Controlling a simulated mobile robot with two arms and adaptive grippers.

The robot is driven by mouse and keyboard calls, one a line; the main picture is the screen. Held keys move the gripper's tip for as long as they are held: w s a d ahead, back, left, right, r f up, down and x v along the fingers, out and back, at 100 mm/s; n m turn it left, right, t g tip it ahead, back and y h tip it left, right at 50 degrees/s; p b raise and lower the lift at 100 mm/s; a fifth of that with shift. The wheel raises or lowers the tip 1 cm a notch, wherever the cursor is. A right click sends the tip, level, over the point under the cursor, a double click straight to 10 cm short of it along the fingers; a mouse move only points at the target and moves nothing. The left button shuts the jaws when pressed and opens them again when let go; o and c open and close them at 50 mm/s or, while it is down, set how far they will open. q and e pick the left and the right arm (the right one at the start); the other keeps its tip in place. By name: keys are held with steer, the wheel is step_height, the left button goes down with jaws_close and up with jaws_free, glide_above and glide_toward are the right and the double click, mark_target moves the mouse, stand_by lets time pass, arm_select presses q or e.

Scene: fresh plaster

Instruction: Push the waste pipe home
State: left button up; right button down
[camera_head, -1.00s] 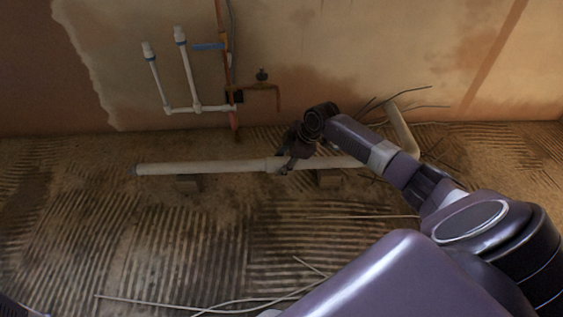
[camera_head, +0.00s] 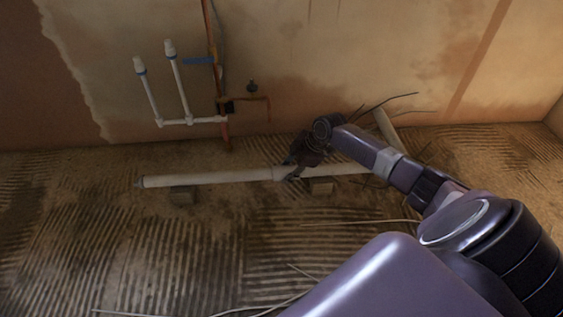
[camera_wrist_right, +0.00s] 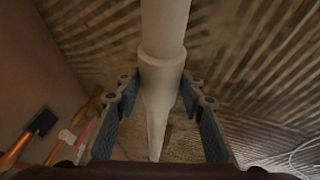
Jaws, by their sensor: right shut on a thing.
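The white waste pipe (camera_head: 215,178) lies low along the floor in the head view, with a wider collar near its middle. Right of the collar, a pipe length (camera_head: 352,168) runs on toward an upright piece (camera_head: 386,128) near the wall. My right gripper (camera_head: 287,172) is shut on the waste pipe at the collar. In the right wrist view the collar (camera_wrist_right: 161,72) and pipe pass between the two fingers (camera_wrist_right: 160,108). The hand partly hides the stretch just right of the collar, so I cannot tell how deep any joint sits. My left gripper is out of view.
White supply pipes (camera_head: 178,85) and a copper pipe (camera_head: 223,125) stand at the wall behind. Thin loose strands (camera_head: 360,221) lie on the ridged floor. The floor in front is mostly clear.

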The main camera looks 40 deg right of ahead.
steer(key=shift+s+d+f, duration=0.1)
steer(key=shift+s+d, duration=0.1)
steer(key=shift+d, duration=0.05)
steer(key=c, duration=1.3)
jaws_free()
steer(key=shift+d, duration=0.1)
steer(key=shift+o, duration=0.2)
steer(key=shift+r, duration=0.3)
steer(key=v, duration=1.1)
steer(key=shift+s+r, duration=0.2)
